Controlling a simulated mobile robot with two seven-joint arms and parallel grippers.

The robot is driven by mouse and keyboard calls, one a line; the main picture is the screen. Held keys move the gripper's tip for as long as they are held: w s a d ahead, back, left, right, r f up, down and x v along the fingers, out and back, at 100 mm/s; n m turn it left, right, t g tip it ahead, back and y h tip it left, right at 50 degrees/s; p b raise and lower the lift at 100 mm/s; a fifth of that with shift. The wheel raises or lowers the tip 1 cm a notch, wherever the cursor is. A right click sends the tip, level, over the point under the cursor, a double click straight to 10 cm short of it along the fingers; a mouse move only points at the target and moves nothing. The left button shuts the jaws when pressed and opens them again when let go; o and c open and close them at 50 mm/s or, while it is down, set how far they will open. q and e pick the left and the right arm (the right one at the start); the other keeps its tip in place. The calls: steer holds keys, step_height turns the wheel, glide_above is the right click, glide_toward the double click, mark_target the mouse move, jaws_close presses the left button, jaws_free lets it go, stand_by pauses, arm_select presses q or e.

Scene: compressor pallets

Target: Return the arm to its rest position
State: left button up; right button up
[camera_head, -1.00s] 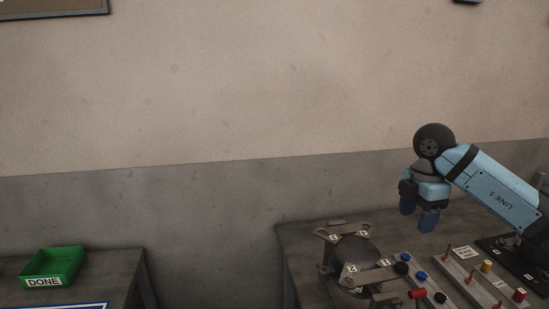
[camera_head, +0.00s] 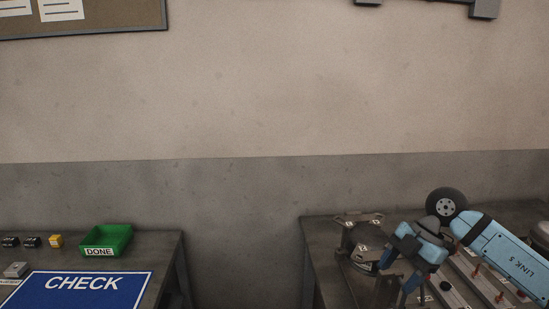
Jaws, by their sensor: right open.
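My right arm comes in from the right in the head view, with its blue link marked LINK 5. My right gripper (camera_head: 398,274) points downward over the right table, its two blue fingers apart with nothing visible between them. It hides part of the dark metal fixture (camera_head: 349,240) on that table. Whether the fingers touch anything below cannot be told. My left gripper is out of view.
The right table (camera_head: 316,240) also bears a grey strip with red pegs (camera_head: 476,271). The left table (camera_head: 165,256) holds a green DONE bin (camera_head: 106,240), a blue CHECK sign (camera_head: 80,290) and several small blocks. A gap separates the tables.

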steer(key=s+a+f+m+t+y+p, duration=0.1)
steer(key=s+a+t+y, duration=0.25)
steer(key=a+y, duration=0.4)
steer(key=s+a+f+m+t+y+p, duration=0.1)
steer(key=s+a+t+y+p, duration=0.2)
steer(key=a+y, duration=0.45)
steer(key=s+d+f+m+t+h, duration=0.3)
steer(key=f+m+t+h, duration=0.3)
steer(key=m, duration=0.2)
steer(key=s+d+f+m+t+h, duration=0.2)
steer(key=d+f+m+t+h, duration=0.1)
steer(key=f+m+t+h, duration=0.4)
steer(key=s+d+f+m+g+h+p, duration=0.2)
steer(key=s+f+g, duration=0.5)
steer(key=s+f, duration=0.5)
steer(key=shift+s+d+m+h, duration=0.65)
steer(key=shift+m+h, duration=0.15)
steer(key=shift+h, duration=0.4)
